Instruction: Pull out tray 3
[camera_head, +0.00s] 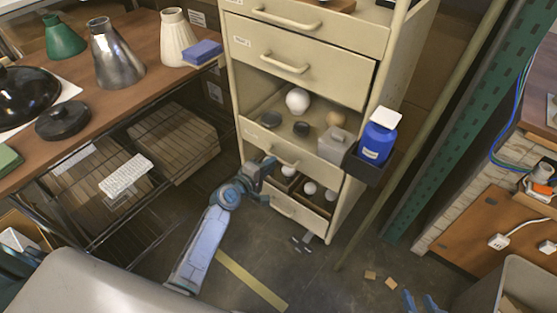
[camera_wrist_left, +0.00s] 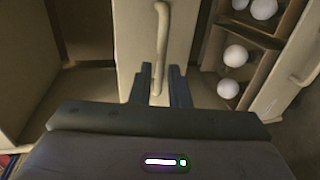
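The beige cabinet (camera_head: 370,90) stands at the centre of the head view. By count from the top, its third front (camera_head: 262,143) lies below an open space with bulbs and carries a bar handle (camera_head: 283,160); its label is too small to read. In the left wrist view this handle (camera_wrist_left: 162,40) runs upright in the picture. My left gripper (camera_wrist_left: 160,82) is open, its two fingers on either side of the handle's end; contact cannot be told. In the head view it is at the cabinet front (camera_head: 268,172), partly hidden.
Below is an open compartment with white bulbs (camera_wrist_left: 235,56), then a lower front with its own handle (camera_head: 296,213). A side bin holds a blue bottle (camera_head: 376,142). A wooden bench (camera_head: 140,75) stands left, a green post (camera_head: 440,125) right. Floor before the cabinet is mostly clear.

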